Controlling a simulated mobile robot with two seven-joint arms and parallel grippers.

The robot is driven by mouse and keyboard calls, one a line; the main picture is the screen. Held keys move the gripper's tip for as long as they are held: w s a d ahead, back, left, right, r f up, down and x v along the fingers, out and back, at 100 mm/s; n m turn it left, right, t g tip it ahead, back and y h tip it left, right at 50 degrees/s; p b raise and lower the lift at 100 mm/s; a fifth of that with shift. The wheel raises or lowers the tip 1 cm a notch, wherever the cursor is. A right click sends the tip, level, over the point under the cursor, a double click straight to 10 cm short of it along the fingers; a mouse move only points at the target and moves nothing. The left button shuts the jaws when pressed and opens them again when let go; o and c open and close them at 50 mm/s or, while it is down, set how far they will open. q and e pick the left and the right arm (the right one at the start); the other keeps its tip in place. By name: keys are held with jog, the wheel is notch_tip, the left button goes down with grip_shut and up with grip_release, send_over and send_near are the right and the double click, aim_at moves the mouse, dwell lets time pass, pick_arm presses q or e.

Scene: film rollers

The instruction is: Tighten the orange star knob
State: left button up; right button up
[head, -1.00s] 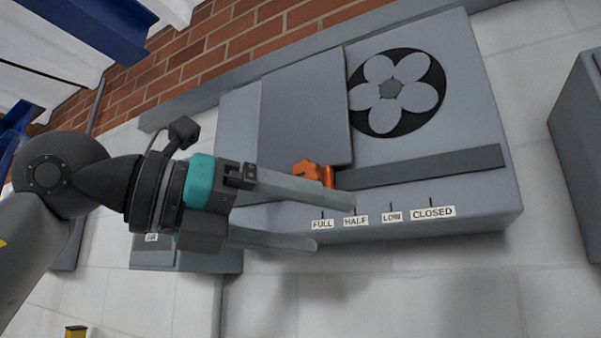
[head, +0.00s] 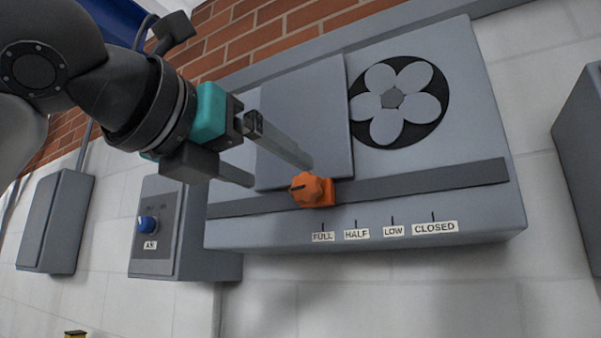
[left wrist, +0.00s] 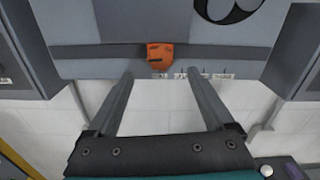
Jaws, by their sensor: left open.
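The orange star knob (head: 311,189) sits on the dark horizontal rail (head: 420,180) of the grey wall box, just above the FULL label (head: 323,237). My left gripper (head: 280,172) is open and empty, to the left of the knob in the head view, with one fingertip close to the knob's upper edge in the picture. Contact cannot be told. In the left wrist view the knob (left wrist: 160,55) lies ahead, centred beyond and between the two spread fingers (left wrist: 158,78). My right gripper is not in view.
The box carries a sliding grey plate (head: 305,125), a round flower-shaped vent (head: 398,100) and labels HALF, LOW and CLOSED (head: 435,227). A smaller box with a blue knob (head: 147,224) is on the left. Another grey box (head: 580,150) stands at the right edge.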

aim_at(303, 186)
pick_arm(q)
jog(key=p+x, duration=0.2)
jog(key=x, duration=0.4)
jog(key=shift+w+d+r, duration=0.1)
jog(key=shift+w, duration=0.1)
jog(key=shift+p+x, duration=0.3)
jog(key=shift+x, duration=0.45)
jog(key=shift+c, duration=0.2)
grip_shut()
